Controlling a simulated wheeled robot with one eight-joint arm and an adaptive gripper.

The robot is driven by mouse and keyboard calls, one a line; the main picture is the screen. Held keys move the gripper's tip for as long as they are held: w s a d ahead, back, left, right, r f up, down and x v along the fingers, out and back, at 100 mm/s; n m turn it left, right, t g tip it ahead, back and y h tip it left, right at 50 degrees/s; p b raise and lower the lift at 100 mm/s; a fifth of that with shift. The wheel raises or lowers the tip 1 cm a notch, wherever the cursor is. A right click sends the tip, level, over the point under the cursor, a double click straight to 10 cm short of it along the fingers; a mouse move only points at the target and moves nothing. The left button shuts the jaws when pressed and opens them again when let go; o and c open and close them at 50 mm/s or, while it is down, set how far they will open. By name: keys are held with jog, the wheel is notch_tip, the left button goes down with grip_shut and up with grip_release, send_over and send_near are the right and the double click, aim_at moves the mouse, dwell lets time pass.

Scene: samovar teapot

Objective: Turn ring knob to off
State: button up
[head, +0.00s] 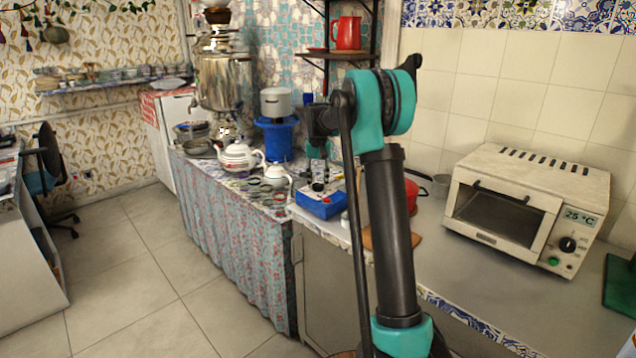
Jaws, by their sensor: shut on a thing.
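A blue box-like unit (319,205) sits at the left end of the near counter, with small dark and light fittings on top. My gripper (318,180) points down at the top of this unit. Its fingers look closed together on a small part there, which I take for the ring knob. The fingers and my arm hide most of that part, so its setting cannot be read.
A white teapot (238,157), a samovar (221,80) and a grey pot (276,102) on a blue burner (277,138) stand close by on the left. A red pot (410,194) is partly behind my arm. A toaster oven (527,205) stands right.

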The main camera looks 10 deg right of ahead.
aim_at(318, 185)
jog(key=o, duration=1.2)
notch_tip(318, 185, up, 12)
jog(key=shift+r, duration=0.1)
jog(key=shift+s, duration=0.1)
jog(key=s+d+f+t, duration=0.1)
jog(key=s+f, duration=0.7)
jog(key=s, duration=0.5)
jog(key=s+d+f+n+t, duration=0.1)
jog(key=s+f, duration=0.7)
jog(key=s, duration=0.6)
jog(key=s+d+f+t, duration=0.2)
jog(key=s+f, duration=0.6)
jog(key=s, duration=0.6)
jog(key=shift+s+f+n, duration=0.1)
jog(key=shift+s+n, duration=0.15)
jog(key=shift+n, duration=0.05)
